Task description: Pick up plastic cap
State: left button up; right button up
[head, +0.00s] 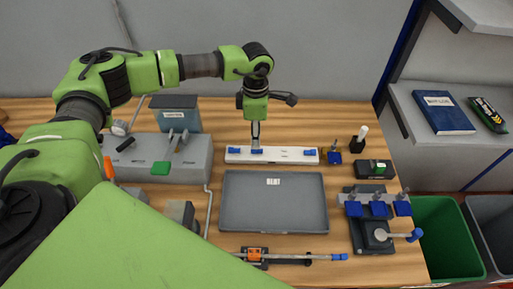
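A white strip (283,157) lies at the back middle of the wooden table, with small blue pieces on it. One blue piece (232,150) sits at its left end and another (309,153) at its right end. These may be the plastic caps, but they are too small to be sure. My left gripper (256,143) points straight down over the left part of the strip, at a blue piece (257,151). Its fingers look narrow from here, and I cannot tell whether they hold the piece. My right gripper is not in view.
A grey tray (274,224) lies in front of the strip. A grey block with tools (190,170) is to the left. A fixture with blue clamps (372,237) stands at right, beside a green bin (440,240). A rod assembly (290,257) lies at the front.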

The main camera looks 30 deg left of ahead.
aim_at(256, 152)
pick_arm(q)
jog(key=f+p, duration=0.1)
jog(key=f, duration=0.1)
jog(key=f+p, duration=0.2)
jog(key=shift+s+d+f, duration=0.1)
jog(key=shift+s+f, duration=0.1)
jog(key=shift+f, duration=0.1)
jog(key=shift+w+f, duration=0.1)
jog(key=shift+f, duration=0.2)
jog(key=c, duration=0.8)
